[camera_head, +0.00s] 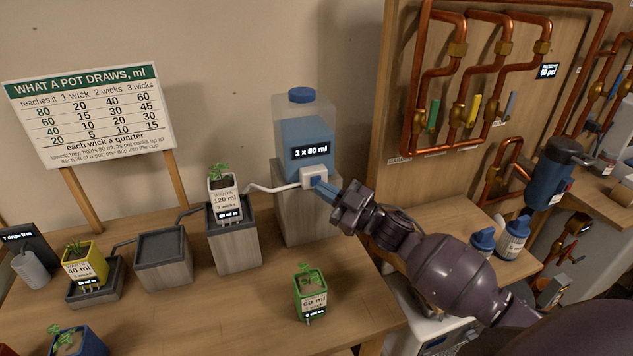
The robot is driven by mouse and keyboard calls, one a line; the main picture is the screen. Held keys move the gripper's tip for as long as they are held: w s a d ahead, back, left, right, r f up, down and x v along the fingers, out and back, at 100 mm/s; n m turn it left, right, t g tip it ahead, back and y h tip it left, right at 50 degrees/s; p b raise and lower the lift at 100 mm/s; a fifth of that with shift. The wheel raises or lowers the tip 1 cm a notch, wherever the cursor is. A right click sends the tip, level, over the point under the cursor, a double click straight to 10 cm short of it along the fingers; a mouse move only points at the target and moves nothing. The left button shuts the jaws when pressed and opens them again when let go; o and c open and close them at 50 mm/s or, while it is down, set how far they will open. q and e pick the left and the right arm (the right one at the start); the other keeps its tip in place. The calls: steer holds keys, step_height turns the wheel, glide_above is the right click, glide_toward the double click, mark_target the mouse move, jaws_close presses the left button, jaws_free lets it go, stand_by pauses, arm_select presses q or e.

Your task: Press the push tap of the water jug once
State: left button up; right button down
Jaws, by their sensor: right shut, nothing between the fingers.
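The water jug (306,133) is a clear box with blue water, a blue cap and a label reading "2 x 80 ml". It stands upright on a grey wooden block (292,222). Its white push tap (313,174) is low on the front, with a white spout tube running left toward a potted plant. My right gripper (318,186) is shut and empty. Its blue fingertips are at the tap's front face; I cannot tell whether they touch or press it. The fingers hide part of the tap. My left gripper is not in view.
A white pot (224,203) stands on a tall tray block left of the jug. An empty grey tray (161,245), a yellow pot (84,268) and a green pot (310,295) stand on the table. A sign (90,110) stands behind. A copper-pipe panel (480,100) rises at right.

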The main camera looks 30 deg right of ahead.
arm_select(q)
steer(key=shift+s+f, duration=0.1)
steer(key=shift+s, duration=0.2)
arm_select(e)
steer(key=shift+w, duration=0.2)
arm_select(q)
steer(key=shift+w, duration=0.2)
arm_select(e)
steer(key=shift+w+d, duration=0.1)
steer(key=shift+w, duration=0.15)
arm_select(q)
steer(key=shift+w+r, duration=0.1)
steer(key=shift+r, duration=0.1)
